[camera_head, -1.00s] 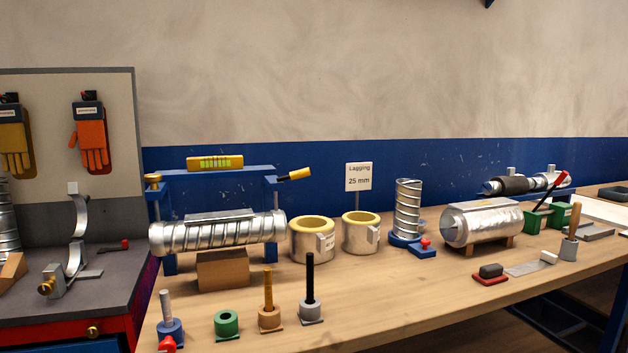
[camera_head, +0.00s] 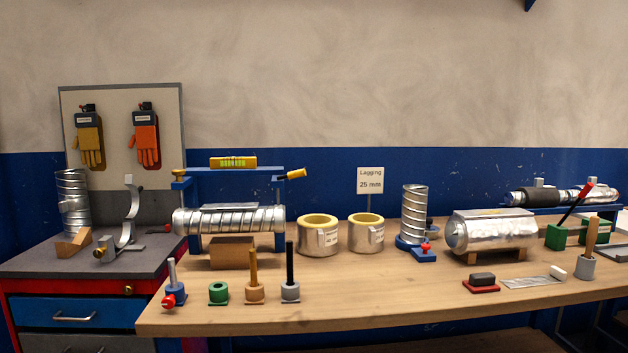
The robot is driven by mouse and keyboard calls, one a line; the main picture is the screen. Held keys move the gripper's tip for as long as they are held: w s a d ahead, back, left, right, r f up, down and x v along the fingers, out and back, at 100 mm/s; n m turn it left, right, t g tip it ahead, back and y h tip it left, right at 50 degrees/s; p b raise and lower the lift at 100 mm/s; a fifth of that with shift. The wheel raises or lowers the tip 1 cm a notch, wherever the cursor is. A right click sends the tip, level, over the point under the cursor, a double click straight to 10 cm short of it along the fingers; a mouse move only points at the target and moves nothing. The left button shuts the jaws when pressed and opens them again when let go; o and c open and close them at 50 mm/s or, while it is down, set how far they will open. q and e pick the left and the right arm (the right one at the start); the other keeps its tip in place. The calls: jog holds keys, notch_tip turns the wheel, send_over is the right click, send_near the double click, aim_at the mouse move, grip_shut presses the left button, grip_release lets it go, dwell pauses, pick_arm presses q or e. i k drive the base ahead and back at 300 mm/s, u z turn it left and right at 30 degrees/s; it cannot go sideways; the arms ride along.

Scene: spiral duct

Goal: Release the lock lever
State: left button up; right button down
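A blue clamp frame (camera_head: 228,172) stands at the back left of the wooden bench. A yellow-handled lever (camera_head: 294,174) sticks out from the right end of its top bar, tilted slightly up. A ribbed silver spiral duct (camera_head: 228,220) lies across the frame above a brown block (camera_head: 231,252). A yellow spirit level (camera_head: 233,162) sits on the top bar. Which part is the lock lever is not marked; red knobs also show on a blue base (camera_head: 424,254) by the upright duct and on a blue peg base (camera_head: 175,291). Neither gripper is in view.
Two yellow-rimmed rings (camera_head: 318,240) and an upright spiral duct (camera_head: 414,212) stand mid-bench. A foil-wrapped duct (camera_head: 491,231) lies at right. The front middle of the wooden bench (camera_head: 390,305) is clear.

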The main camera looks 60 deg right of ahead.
aim_at(292, 175)
jog(key=z, duration=1.45)
